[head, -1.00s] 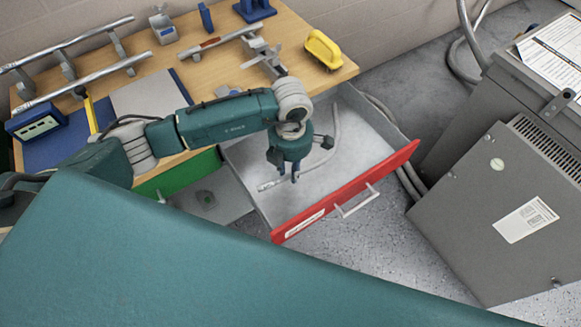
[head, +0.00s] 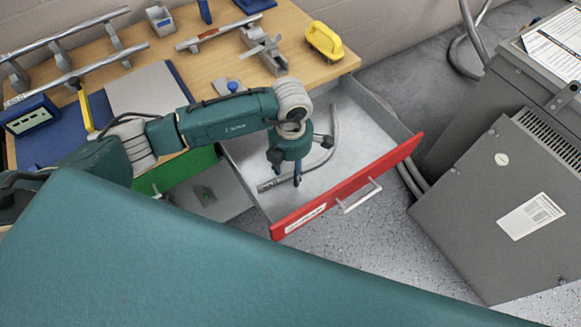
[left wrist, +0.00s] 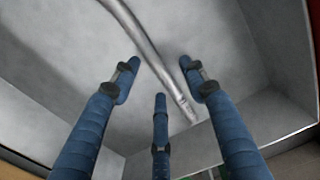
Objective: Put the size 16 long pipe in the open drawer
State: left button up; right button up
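The open drawer (head: 352,178) with a red front stands out from the workbench; its grey inside also shows in the left wrist view (left wrist: 60,65). A grey bent pipe (head: 333,128) lies on the drawer floor. The left wrist view shows its straight part (left wrist: 152,52) and its end beyond the fingers; I cannot read its size. My left gripper (head: 285,180) points down inside the drawer. In the left wrist view its three blue fingers (left wrist: 158,95) are spread, with the pipe apart from them and nothing held. My right gripper is not in view.
Straight pipes rest on a rack (head: 70,75) at the bench's left. A grey transformer cabinet (head: 500,200) is close on the drawer's right. Speckled floor shows before the drawer.

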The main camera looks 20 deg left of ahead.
pick_arm(q)
notch_tip(320, 180, up, 12)
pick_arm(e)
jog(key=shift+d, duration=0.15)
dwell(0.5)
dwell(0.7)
